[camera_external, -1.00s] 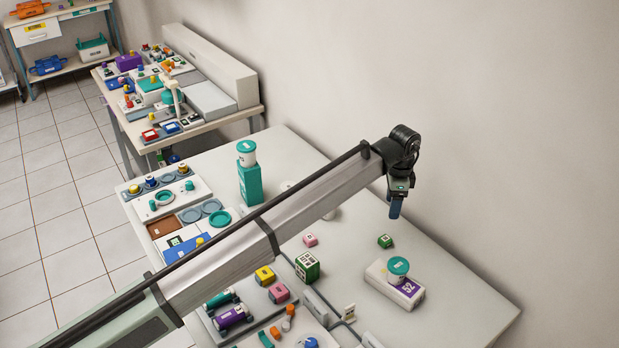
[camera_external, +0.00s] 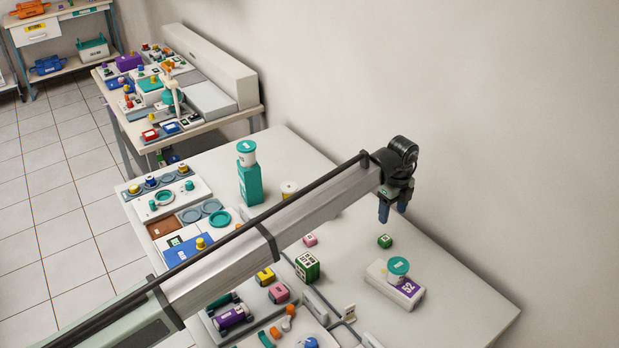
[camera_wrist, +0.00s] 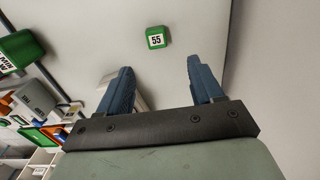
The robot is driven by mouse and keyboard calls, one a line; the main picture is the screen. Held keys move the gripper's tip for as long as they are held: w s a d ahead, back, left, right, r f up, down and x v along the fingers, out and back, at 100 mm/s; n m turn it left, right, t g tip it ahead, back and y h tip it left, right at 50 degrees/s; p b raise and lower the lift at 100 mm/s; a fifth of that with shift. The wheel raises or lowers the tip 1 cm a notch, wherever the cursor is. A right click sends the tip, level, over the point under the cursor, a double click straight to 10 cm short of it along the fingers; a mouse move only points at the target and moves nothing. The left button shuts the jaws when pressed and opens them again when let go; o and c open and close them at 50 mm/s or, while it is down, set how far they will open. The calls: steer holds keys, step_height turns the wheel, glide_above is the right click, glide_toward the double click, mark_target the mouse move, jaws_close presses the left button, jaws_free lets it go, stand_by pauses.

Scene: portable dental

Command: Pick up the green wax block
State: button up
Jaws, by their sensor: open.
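A small green block (camera_external: 385,241) lies on the table's right part. In the wrist view it is the green block marked 55 (camera_wrist: 156,38), ahead of the fingertips and between their lines. A larger green block with white labels (camera_external: 307,266) stands to its left; I cannot tell by name which is wax, but the small one is nearest my gripper. My gripper (camera_external: 393,212) is open and empty, its blue fingers pointing down above the table, near the small block and apart from it. Both fingers also show in the wrist view (camera_wrist: 160,65).
A teal bottle (camera_external: 250,184) stands further back. The wall is close behind my gripper.

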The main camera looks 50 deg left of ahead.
glide_above(385, 238)
steer(key=f, duration=0.5)
steer(key=shift+w+d+f, duration=0.25)
steer(key=shift+d, duration=0.05)
steer(key=shift+s+a+f, duration=0.1)
steer(key=shift+s+f, duration=0.05)
steer(key=shift+f, duration=1.15)
steer(key=shift+s+a+f, duration=0.1)
steer(key=shift+f, duration=1.2)
steer(key=c, duration=1.1)
steer(key=shift+r, duration=0.1)
